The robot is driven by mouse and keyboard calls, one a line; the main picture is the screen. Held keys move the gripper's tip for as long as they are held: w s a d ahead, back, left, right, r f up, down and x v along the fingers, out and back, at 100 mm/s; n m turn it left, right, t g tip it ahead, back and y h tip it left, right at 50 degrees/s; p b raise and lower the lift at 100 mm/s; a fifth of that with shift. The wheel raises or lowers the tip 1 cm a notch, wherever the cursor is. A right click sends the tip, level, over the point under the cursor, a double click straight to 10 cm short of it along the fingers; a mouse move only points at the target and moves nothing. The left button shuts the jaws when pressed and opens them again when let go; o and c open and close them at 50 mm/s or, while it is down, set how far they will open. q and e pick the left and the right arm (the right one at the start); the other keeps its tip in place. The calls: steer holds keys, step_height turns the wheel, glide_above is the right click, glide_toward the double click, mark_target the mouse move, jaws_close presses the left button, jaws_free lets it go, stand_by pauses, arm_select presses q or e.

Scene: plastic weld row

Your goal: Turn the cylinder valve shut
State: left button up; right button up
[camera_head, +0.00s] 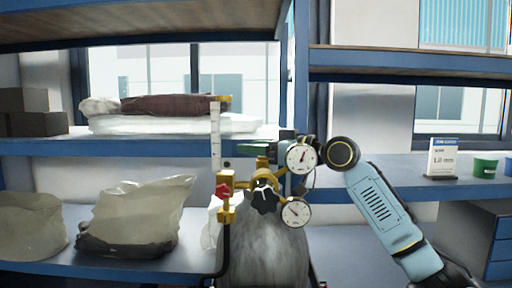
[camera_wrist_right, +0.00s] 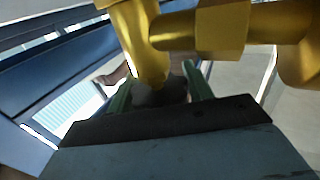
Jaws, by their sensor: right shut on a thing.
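The grey cylinder (camera_head: 262,255) stands upright at the bottom middle of the head view. Brass valve and regulator fittings (camera_head: 240,182) sit on its top, with two round white gauges (camera_head: 301,157) and a dark star-shaped knob (camera_head: 265,199). My right gripper (camera_head: 280,143) reaches in from the right, behind the upper gauge, at the top of the fittings. In the right wrist view, its green fingers are on both sides of a dark rounded valve handwheel (camera_wrist_right: 165,95), just below the brass body (camera_wrist_right: 140,45). The handwheel is mostly hidden in the head view. My left gripper is out of view.
A red knob (camera_head: 222,191) is on the left of the fittings. Blue shelving surrounds the cylinder, with plastic bags (camera_head: 142,215) on the left. A small sign (camera_head: 442,158) and green cup (camera_head: 484,167) stand on the right shelf.

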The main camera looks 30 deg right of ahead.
steer(key=o, duration=1)
steer(key=shift+c, duration=0.2)
step_height(320, 180, up, 10)
